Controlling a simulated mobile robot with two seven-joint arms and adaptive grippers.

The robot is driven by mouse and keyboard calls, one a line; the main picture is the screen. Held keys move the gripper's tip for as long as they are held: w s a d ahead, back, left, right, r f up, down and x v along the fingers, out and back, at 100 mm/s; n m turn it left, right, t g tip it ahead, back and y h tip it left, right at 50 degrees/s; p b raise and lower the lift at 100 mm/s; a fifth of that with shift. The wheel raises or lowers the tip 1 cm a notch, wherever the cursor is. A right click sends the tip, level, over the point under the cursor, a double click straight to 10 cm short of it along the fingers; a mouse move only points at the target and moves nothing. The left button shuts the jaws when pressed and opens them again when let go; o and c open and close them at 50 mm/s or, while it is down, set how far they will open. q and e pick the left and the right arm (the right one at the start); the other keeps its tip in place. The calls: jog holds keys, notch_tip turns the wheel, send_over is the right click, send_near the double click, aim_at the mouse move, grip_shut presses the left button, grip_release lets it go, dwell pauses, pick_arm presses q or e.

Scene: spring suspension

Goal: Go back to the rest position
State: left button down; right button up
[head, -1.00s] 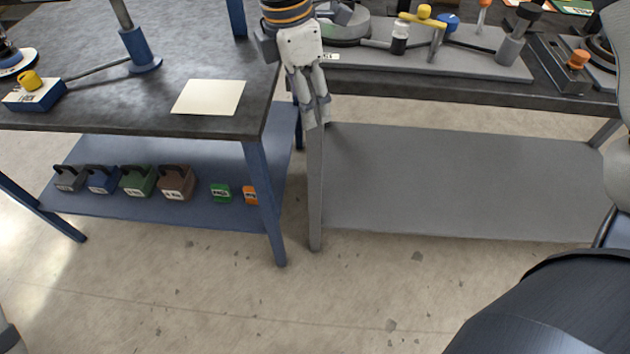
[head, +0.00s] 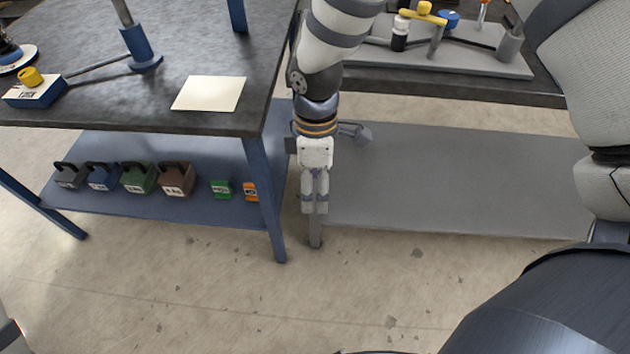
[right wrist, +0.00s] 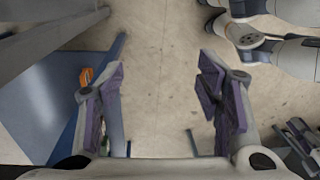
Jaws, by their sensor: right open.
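My right gripper (head: 315,208) hangs downward in the head view, in front of the gap between the two tables and below their tops. It also shows in the right wrist view (right wrist: 165,100), where its two fingers with purple pads stand wide apart with only bare floor between them. It is open and empty.
The blue-legged table (head: 90,95) on the left carries a paper sheet (head: 209,93). Its lower shelf (head: 130,207) holds several weights with handles. The right table's grey lower shelf (head: 450,180) is bare. Open floor (head: 240,310) lies in front.

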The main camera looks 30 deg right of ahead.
jog(key=s+d+f+m, duration=0.1)
jog(key=s+f+m, duration=0.2)
jog(key=s, duration=0.5)
jog(key=s+d+f+m, duration=0.2)
jog(key=s+f+m, duration=0.2)
jog(key=s, duration=0.5)
jog(key=s+d+f+m, duration=0.2)
jog(key=s+f+m, duration=0.2)
jog(key=s+m, duration=0.2)
jog(key=s, duration=0.2)
jog(key=shift+s+d+g+h, duration=0.2)
jog(key=shift+s+g+h, duration=0.1)
jog(key=shift+s, duration=0.05)
